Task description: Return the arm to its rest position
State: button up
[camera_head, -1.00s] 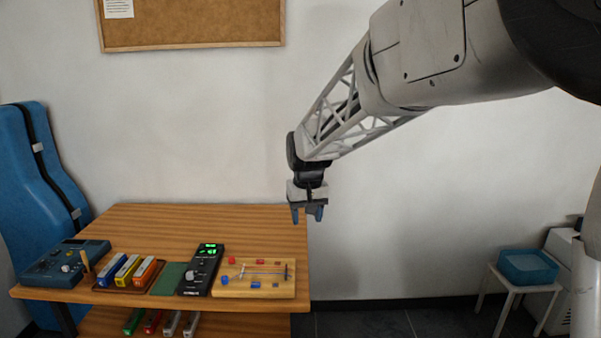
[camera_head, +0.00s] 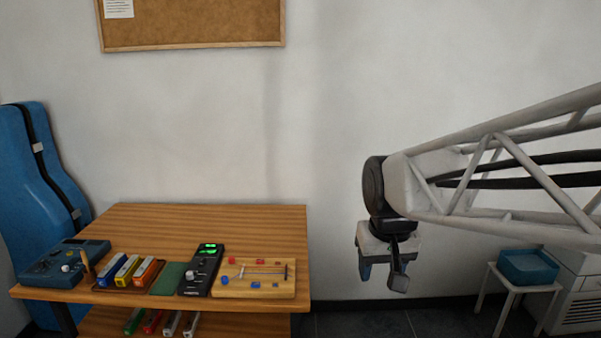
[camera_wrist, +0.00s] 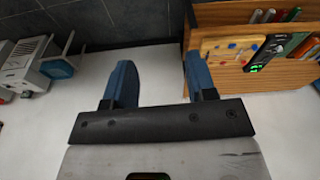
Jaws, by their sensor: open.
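My gripper (camera_head: 381,277) hangs to the right of the wooden table (camera_head: 210,218) in the head view, clear of the table edge. In the wrist view its two blue fingers (camera_wrist: 160,85) are spread apart with nothing between them. My lattice arm reaches in from the right side of the head view. No object is held.
On the table are a wooden board with small coloured pieces (camera_head: 255,280), a black device with a green display (camera_head: 203,268), coloured blocks (camera_head: 127,270) and a blue device (camera_head: 66,262). A white stool (camera_head: 513,288) with a blue basin (camera_head: 528,266) stands at right. The space between is free.

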jog(key=s+d+f, duration=0.2)
jog(key=s, duration=0.5)
jog(key=s+d+f+m, duration=0.1)
jog(key=s+d+f, duration=0.1)
jog(key=s, duration=0.5)
jog(key=shift+s+f, duration=0.3)
jog(key=shift+s, duration=0.1)
jog(key=shift+c, duration=0.4)
